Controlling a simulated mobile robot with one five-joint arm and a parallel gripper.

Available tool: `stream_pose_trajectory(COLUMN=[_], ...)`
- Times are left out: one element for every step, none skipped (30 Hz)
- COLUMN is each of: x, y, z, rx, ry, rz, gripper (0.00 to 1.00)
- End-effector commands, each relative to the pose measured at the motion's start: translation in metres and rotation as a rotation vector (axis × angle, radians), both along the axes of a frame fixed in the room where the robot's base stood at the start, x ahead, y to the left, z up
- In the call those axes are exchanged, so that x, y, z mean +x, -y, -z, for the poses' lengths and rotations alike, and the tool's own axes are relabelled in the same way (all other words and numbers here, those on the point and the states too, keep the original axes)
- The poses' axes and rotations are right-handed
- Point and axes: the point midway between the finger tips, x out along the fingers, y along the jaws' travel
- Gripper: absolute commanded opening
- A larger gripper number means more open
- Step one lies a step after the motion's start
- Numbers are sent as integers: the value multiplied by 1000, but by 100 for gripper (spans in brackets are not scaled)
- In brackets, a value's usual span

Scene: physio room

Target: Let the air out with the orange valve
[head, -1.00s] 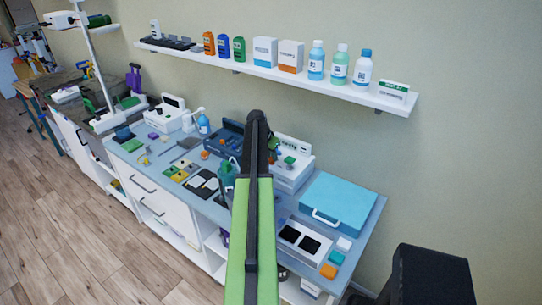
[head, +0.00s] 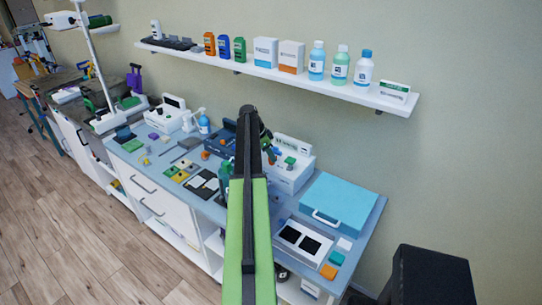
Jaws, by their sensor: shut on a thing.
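My gripper (head: 266,137) is small and dark at the far end of my arm, over the blue bench top. It is shut on a small orange part, which looks like the orange valve (head: 271,150). My arm covers much of this spot, so the exact grip is hard to see. Just right of it stands a white device (head: 292,176) with a green knob on top. A dark blue case (head: 224,136) with another small orange knob stands left of my arm, partly hidden.
A light blue case (head: 340,203) and a white tray with black pads (head: 302,239) lie at the right of the bench. A wall shelf (head: 300,77) with bottles and boxes hangs above. Small pads and cards lie at the left. The floor at the left is clear.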

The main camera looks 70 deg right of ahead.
Motion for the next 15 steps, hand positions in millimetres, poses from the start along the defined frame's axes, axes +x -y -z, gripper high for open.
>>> stream_pose_trajectory(x=[1,1,1,1,1,1,1,1,1,1,1,1,1,1,1], y=[2,2,3,2,3,3,3,4,4,4,4,4,4,4,4], z=[0,0,0,0,0,0,0,0,0,0,0,0,0,0,0], rx=[2,2,1,2,1,1,1,1,2,1,1,2,1,1,2], ry=[-1,-1,-1,-2,-1,-1,-1,-1,-1,-1,-1,-1,-1,-1,-2], rz=[42,70,108,137,166,204,233,262,300,327,354,391,416,442,476], gripper=[0,0,0,0,0,0,0,0,0,0,0,0,0,0,0])
